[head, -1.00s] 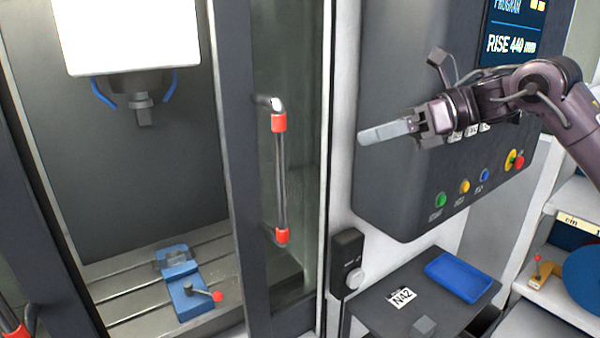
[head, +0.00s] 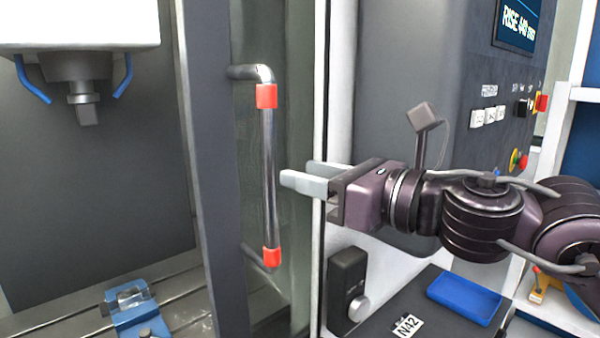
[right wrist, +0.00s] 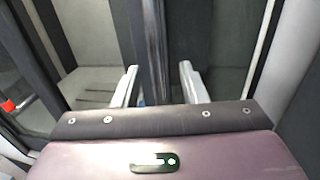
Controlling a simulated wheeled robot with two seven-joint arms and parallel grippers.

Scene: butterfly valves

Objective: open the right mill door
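The right mill door has a dark grey frame (head: 212,180) and a glass pane. Its upright metal handle (head: 268,180) has red ends and stands off the door on brackets. My right gripper (head: 296,172) is open and empty, with its pale fingers pointing left at the handle's middle. In the head view, the fingertips end just right of the bar. In the right wrist view, the bar (right wrist: 153,50) lines up between the two spread fingers (right wrist: 160,82); I cannot tell whether it is between them in depth. My left gripper is not in view.
The control panel (head: 410,70) stands behind my right arm. Below are a dark shelf with a blue tray (head: 464,298) and a black box with a knob (head: 347,290). Inside the mill are a spindle (head: 83,95) and a blue vise (head: 132,308).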

